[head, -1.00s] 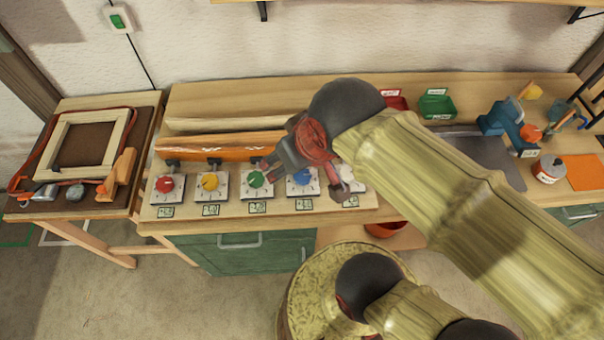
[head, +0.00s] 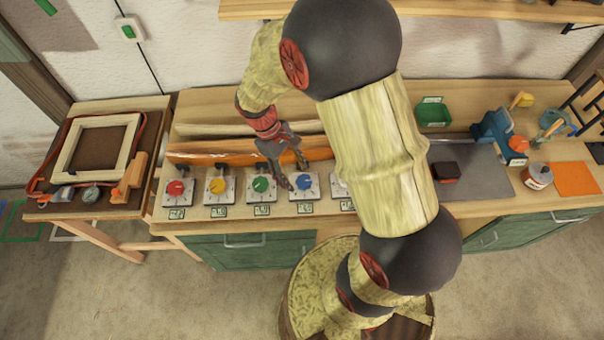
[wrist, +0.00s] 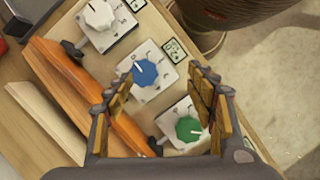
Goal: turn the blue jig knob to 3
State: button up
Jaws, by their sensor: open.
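The blue jig knob (head: 304,182) sits on a square white dial plate on the bench, fourth from the left in the row. It also shows in the wrist view (wrist: 145,73), its white pointer line toward the upper left of that picture. The dial's digits are too small to read. My gripper (head: 295,175) is open and empty, above the row, close to the blue and green knobs. In the wrist view its two fingers (wrist: 165,92) are spread, with the blue knob beyond the tips and the green knob (wrist: 188,128) beside the right finger.
A red knob (head: 176,187), a yellow knob (head: 218,185) and a white knob (wrist: 98,15) share the row. Small clamps and an orange lath (head: 205,160) lie behind the dials. A green tray (head: 434,114) and a blue vise (head: 497,127) stand farther right.

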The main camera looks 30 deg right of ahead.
aim_at(304, 180)
jog(key=d+f+n, duration=0.1)
jog(key=f, duration=0.1)
jog(key=d+f+n, duration=0.1)
jog(key=f, duration=0.2)
jog(key=d+f+b, duration=0.1)
jog(key=f, duration=0.1)
jog(key=shift+w+d+f+n+h, duration=0.2)
jog(key=shift+w+n+h, duration=0.05)
jog(key=shift+n+h, duration=0.15)
jog(key=shift+c, duration=1.3)
jog(key=c, duration=0.9)
